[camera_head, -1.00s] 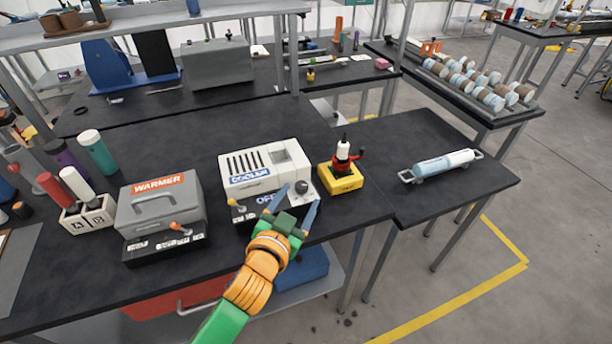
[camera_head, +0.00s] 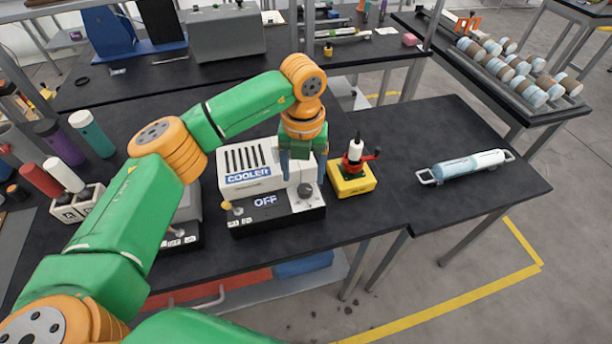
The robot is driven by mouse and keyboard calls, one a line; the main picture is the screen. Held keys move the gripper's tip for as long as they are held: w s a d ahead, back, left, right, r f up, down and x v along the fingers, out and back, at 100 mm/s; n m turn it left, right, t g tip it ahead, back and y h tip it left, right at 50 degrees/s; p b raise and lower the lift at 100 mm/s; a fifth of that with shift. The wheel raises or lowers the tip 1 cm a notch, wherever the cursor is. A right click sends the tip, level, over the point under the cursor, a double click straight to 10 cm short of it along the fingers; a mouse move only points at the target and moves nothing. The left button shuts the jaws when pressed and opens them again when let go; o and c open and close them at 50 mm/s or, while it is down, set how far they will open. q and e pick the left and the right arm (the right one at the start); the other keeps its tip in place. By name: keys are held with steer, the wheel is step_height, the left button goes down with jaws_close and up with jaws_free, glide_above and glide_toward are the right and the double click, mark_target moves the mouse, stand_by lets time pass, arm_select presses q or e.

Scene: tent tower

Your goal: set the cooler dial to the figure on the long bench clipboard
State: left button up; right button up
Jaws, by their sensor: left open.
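The cooler (camera_head: 240,183) is a white box with a vented top and a black front panel whose display reads "OFF". Its dark round dial (camera_head: 305,190) is at the right of the panel. My left gripper (camera_head: 303,180) is open and points down over the right part of the cooler, its fingers just above and behind the dial. I cannot tell whether they touch anything. A small yellow-tipped lever (camera_head: 228,206) is on the panel's left. I cannot make out a clipboard with a readable figure. My right gripper is not in view.
My left arm covers most of the grey warmer (camera_head: 188,220). A yellow block with a red-handled device (camera_head: 352,180) stands close right of the cooler. A pale blue cylinder (camera_head: 470,167) lies on the right table. Colored tubes (camera_head: 92,134) stand at the left.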

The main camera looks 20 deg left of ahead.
mark_target(305, 189)
arm_select(q)
step_height(305, 189, down, 4)
steer(key=shift+d+r+p, duration=0.1)
steer(key=shift+d+p, duration=0.05)
steer(key=shift+p, duration=0.35)
steer(key=shift+w+f, duration=0.15)
steer(key=shift+f, duration=0.2)
steer(key=shift+r, duration=0.1)
jaws_close()
